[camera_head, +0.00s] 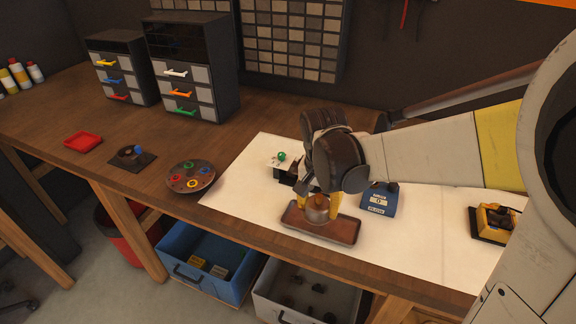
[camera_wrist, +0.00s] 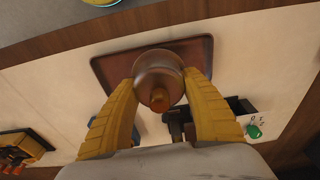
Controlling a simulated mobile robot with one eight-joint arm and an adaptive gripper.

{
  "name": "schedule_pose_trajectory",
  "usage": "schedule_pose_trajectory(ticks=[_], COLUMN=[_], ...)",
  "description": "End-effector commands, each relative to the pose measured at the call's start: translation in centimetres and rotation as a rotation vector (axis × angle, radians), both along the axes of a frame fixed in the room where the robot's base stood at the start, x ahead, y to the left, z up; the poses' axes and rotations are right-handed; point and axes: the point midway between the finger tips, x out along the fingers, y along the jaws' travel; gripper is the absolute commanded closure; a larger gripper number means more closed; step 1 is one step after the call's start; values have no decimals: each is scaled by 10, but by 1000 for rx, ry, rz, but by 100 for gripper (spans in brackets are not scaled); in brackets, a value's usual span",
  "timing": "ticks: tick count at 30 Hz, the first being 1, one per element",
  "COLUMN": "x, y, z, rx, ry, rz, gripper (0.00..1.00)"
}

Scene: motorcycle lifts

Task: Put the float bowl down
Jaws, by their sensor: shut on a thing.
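The float bowl (camera_wrist: 158,71) is a rounded, brownish metal cup with an orange-brown stub at its centre. My gripper (camera_head: 320,207) has its yellow fingers shut on it. In the wrist view the fingers (camera_wrist: 160,92) press on both sides of the bowl. The bowl also shows in the head view (camera_head: 317,210), over a brown rectangular tray (camera_head: 336,230) at the front edge of the white mat. I cannot tell whether the bowl touches the tray. The tray also shows in the wrist view (camera_wrist: 105,69), behind the bowl.
The white mat (camera_head: 408,248) has bare room right of the tray. A blue scale (camera_head: 379,203) and a black fixture with a green knob (camera_head: 284,168) stand near the gripper. A round dish with coloured rings (camera_head: 190,178) is left. A yellow device (camera_head: 494,220) is right.

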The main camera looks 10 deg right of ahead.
Motion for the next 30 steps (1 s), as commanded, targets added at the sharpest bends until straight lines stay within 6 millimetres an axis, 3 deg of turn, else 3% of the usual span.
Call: schedule_pose_trajectory(ticks=[7,14,25,26,27,30], x=[13,13,13,13,13,13], y=[3,3,3,3,3,3], z=[-15,-49,-52,-51,-51,-51], rx=[0,0,0,0,0,0], ry=[0,0,0,0,0,0], rz=[0,0,0,0,0,0], gripper=[81,81,81,43,30,27])
